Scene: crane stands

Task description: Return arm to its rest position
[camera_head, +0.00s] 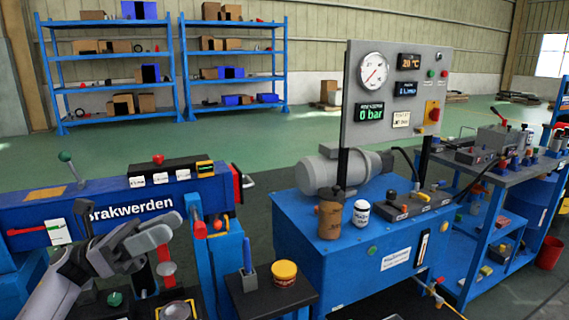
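My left arm comes in at the lower left. Its grey gripper (147,235) is in front of the blue beam (130,205) lettered "Brakwerden". The fingers point to the right, and I see nothing clearly held between them. They overlap at this angle, so I cannot tell whether they are open or shut. My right gripper and arm are not in view.
A small dark table (255,302) holds a yellow tub (285,272). The blue hydraulic unit (345,262) carries a motor, bottles and a gauge panel (395,95). Shelves stand behind.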

